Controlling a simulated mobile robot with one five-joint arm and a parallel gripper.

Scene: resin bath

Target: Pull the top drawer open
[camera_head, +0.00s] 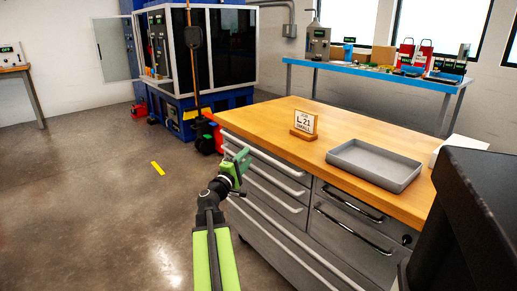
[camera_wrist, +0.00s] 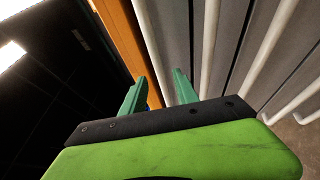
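The grey drawer cabinet (camera_head: 290,214) stands under a wooden worktop. The top drawer of its left bank has a long pale handle (camera_head: 275,160), and its front looks flush with the cabinet. My gripper (camera_head: 239,156) is at the left part of this handle, just below the worktop edge. In the wrist view, my gripper (camera_wrist: 159,78) has its two green fingers apart. The top handle (camera_wrist: 148,45) runs down the picture into the gap between them. I cannot tell whether the fingers touch it. The fingers hide part of the handle and drawer front.
Lower drawers have similar pale handles, one (camera_wrist: 209,50) right of my fingers in the wrist view. A right bank has dark handles (camera_head: 352,230). A grey tray (camera_head: 374,166) and sign (camera_head: 304,123) stand on the worktop (camera_head: 270,118). Open floor (camera_head: 110,200) lies left.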

